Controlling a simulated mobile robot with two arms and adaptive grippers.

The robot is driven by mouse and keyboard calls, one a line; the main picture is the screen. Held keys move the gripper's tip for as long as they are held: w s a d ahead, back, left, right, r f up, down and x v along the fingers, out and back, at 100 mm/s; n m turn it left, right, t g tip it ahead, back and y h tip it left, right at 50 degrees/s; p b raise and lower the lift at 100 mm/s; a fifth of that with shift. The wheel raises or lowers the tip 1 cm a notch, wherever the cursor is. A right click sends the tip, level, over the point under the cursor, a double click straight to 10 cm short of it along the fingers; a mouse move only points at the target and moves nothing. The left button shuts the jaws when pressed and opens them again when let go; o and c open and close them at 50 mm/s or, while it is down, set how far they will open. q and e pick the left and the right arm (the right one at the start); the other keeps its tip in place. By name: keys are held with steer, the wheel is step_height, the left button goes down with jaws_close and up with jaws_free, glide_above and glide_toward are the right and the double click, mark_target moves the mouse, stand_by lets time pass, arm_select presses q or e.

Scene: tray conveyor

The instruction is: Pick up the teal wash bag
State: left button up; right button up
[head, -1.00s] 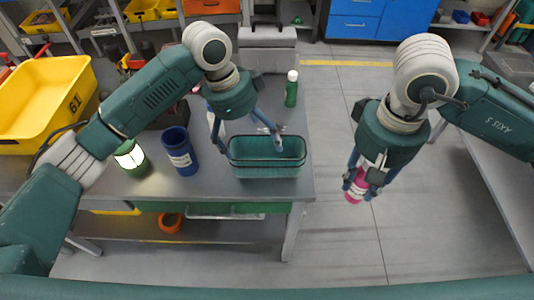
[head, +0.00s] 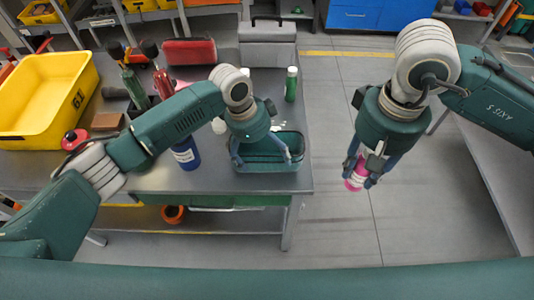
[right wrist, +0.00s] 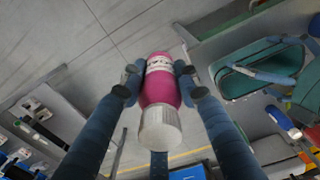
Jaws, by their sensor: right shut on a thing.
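The teal wash bag (head: 270,168) is open-topped and stands at the right front corner of the grey table. It also shows at the upper right in the right wrist view (right wrist: 236,88). My left gripper (head: 262,157) is low over it, its fingers spread, with one near the left end and one toward the right. Whether they touch the bag is unclear.
A green bottle (head: 291,85) stands behind the bag. A yellow bin (head: 45,95) and a red case (head: 190,51) are farther left. The floor right of the table is clear.

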mark_target(357, 179)
arm_select(q)
steer(key=shift+r, duration=0.1)
steer(key=c, duration=0.9)
arm_select(e)
steer(key=shift+s, duration=0.1)
arm_select(q)
steer(key=shift+c, duration=0.2)
steer(key=shift+r, duration=0.55)
arm_select(e)
steer(key=shift+f, duration=0.15)
step_height(357, 179, down, 4)
steer(key=b, duration=0.4)
arm_select(q)
step_height(357, 179, up, 19)
arm_select(e)
steer(key=shift+r+p, duration=0.5)
steer(key=shift+r, duration=0.2)
